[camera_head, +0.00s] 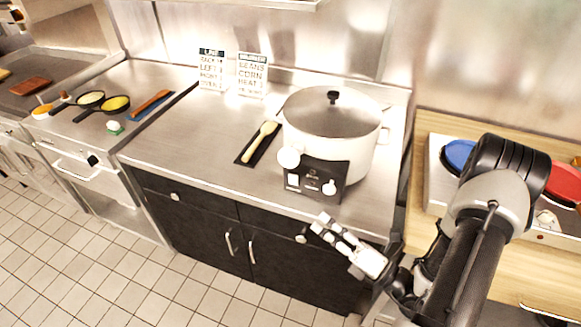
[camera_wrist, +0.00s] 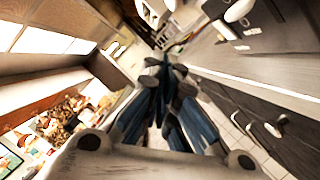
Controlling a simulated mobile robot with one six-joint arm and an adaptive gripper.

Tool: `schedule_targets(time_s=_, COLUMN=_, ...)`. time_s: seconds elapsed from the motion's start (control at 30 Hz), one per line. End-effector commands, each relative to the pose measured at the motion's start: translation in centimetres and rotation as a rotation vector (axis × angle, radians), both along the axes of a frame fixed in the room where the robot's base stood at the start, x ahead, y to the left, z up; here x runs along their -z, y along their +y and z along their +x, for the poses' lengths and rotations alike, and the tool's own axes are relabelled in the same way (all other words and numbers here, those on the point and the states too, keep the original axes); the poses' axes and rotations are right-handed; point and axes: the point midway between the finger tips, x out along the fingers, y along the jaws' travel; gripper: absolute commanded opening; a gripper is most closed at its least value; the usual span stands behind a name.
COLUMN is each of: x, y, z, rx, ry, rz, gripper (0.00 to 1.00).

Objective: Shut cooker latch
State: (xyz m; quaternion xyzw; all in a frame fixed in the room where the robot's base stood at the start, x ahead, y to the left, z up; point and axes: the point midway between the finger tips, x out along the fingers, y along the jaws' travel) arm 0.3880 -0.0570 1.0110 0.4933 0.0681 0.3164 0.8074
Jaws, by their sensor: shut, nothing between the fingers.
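The cooker (camera_head: 300,130) is a white round pot with a lid and black top knob (camera_head: 333,97), standing on the steel counter. Its dark front panel (camera_head: 312,192) carries a round white knob (camera_head: 289,158) at upper left and small white controls. Which of these parts is the latch, and whether it is open, I cannot tell. My gripper (camera_head: 322,222) is in front of the counter's front edge, below and apart from the panel. Its fingers are shut and empty. In the wrist view the closed fingers (camera_wrist: 165,75) fill the middle, with white cooker parts at the upper right.
A wooden spoon (camera_head: 262,141) lies on a dark mat left of the cooker. Two signs (camera_head: 211,70) (camera_head: 252,75) stand at the back. Pans (camera_head: 115,103) are on the left stove.

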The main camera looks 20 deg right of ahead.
Motion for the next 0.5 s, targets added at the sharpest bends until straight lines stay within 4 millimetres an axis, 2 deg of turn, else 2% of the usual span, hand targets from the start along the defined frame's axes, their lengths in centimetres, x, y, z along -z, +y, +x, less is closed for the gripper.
schedule_targets(time_s=0.17, x=0.59, y=-0.79, z=0.06, rx=0.039, ry=0.02, rz=0.033, gripper=0.0)
schedule_targets(time_s=0.5, x=0.56, y=-0.6, z=0.23, rx=0.036, ry=0.019, rz=0.031, gripper=0.0)
